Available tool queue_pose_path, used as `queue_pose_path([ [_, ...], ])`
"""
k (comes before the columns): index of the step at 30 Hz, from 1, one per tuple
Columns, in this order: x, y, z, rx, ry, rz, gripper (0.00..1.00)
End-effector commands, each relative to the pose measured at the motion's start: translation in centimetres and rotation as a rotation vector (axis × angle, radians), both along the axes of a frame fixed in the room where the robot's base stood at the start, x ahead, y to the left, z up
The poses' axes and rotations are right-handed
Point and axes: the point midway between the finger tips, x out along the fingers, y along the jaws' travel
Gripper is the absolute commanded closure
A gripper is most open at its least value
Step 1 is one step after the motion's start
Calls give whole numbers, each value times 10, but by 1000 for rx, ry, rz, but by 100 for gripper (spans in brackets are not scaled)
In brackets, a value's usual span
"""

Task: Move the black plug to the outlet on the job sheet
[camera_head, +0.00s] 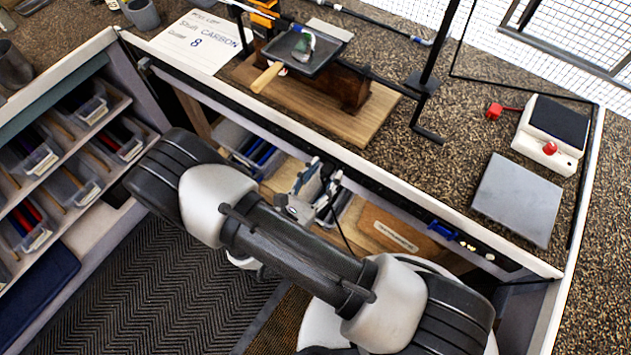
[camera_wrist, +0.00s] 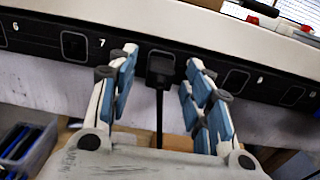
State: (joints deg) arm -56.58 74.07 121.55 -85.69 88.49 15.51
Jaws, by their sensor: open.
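In the head view my gripper (camera_head: 315,190) is at the bench's front edge. Labels 6 and 7 are readable left of the plug; the label further right is unclear.
Other outlets (camera_wrist: 236,80) flank the plug. A grey bin (camera_wrist: 28,142) lies below left. On the bench are a wooden board (camera_head: 375,125) with a clamp stand, a grey plate (camera_head: 517,200) and a box with a red button (camera_head: 550,135). Drawers of bins (camera_head: 70,185) stand left.

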Motion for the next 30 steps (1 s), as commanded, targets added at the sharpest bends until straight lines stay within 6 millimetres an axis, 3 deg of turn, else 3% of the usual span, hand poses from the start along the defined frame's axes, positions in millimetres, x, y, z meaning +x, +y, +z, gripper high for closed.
queue_pose_path([
  [18, -84, 67, 1, 2, -1, 4, 54],
  [30, -93, 73, 1, 0, 0, 1, 54],
])
